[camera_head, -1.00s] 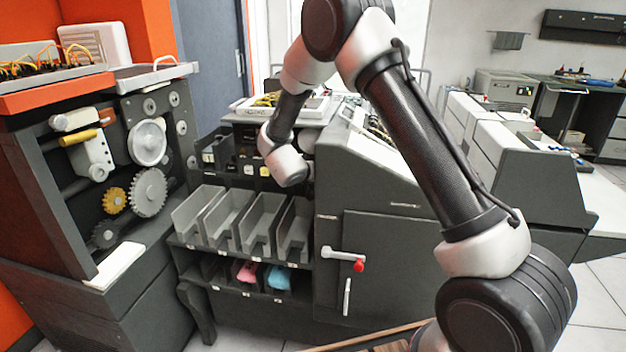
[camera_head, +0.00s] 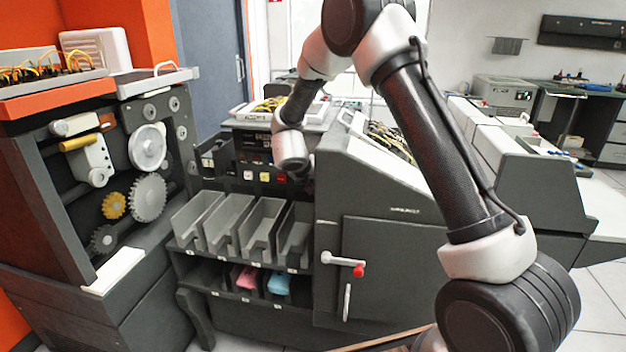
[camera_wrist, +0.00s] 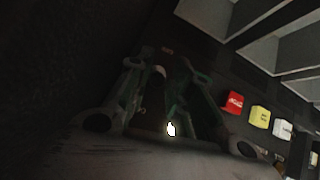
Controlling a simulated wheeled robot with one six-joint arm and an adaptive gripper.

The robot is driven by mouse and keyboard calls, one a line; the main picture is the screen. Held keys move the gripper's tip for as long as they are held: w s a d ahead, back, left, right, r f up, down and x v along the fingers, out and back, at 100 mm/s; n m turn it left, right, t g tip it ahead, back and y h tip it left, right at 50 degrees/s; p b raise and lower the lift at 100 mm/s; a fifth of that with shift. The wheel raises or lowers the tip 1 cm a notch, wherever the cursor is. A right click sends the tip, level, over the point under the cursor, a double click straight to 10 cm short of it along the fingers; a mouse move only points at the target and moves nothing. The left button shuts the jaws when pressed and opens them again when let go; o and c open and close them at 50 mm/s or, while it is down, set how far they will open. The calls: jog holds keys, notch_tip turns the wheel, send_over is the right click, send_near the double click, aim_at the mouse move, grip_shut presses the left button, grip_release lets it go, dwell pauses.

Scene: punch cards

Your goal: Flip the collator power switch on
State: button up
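The collator (camera_head: 375,225) is the dark grey machine in the middle of the head view, with card pockets on its left. Its control panel holds a white button (camera_head: 248,175), a yellow button (camera_head: 264,177) and a red button (camera_head: 281,178). In the wrist view the red button (camera_wrist: 235,102), yellow button (camera_wrist: 259,117) and white button (camera_wrist: 282,129) lie right of my gripper (camera_wrist: 162,75). The gripper is in deep shadow, close to the dark panel. A small bright spot shows between its linkages. I cannot make out the power switch. In the head view my wrist hides the gripper.
Grey card pockets (camera_head: 228,222) stand below the panel, with pink cards (camera_head: 247,278) and blue cards (camera_head: 279,283) on the shelf beneath. A red-tipped handle (camera_head: 359,270) sticks out at the front. The geared machine (camera_head: 150,195) stands at left.

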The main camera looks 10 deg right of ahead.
dwell(0.3)
jog(key=v, duration=1.2)
jog(key=shift+s, duration=0.15)
